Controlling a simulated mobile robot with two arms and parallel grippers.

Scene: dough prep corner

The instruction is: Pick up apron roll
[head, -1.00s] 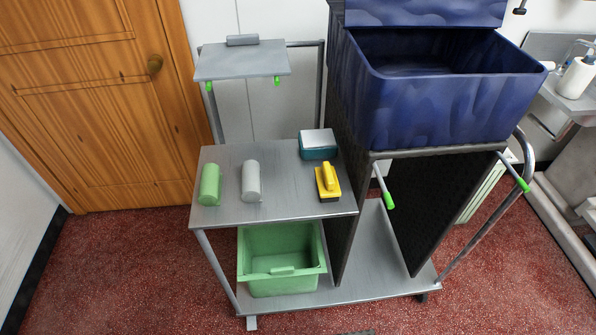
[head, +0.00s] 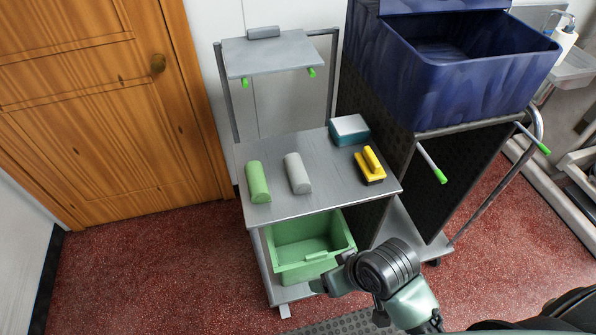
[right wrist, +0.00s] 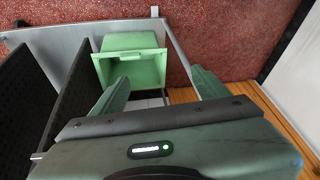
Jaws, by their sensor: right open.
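Two rolls lie on the middle grey shelf of the cart: a green roll (head: 258,181) on the left and a light grey roll (head: 297,173) to its right. I cannot tell which of them is the apron roll. My right gripper (right wrist: 160,75) is open and empty, its two fingers spread toward the green bin in the right wrist view. In the head view my right arm reaches in from the lower right, with the gripper low in front of the bin, below and apart from the rolls. My left gripper is not in view.
The cart's middle shelf (head: 270,209) also holds a teal-and-white box (head: 349,130) and a yellow-and-black brush (head: 369,167). A green bin (head: 308,262) stands below. A blue tub (head: 470,80) and dark panels flank the right. A wooden door (head: 90,110) is at left.

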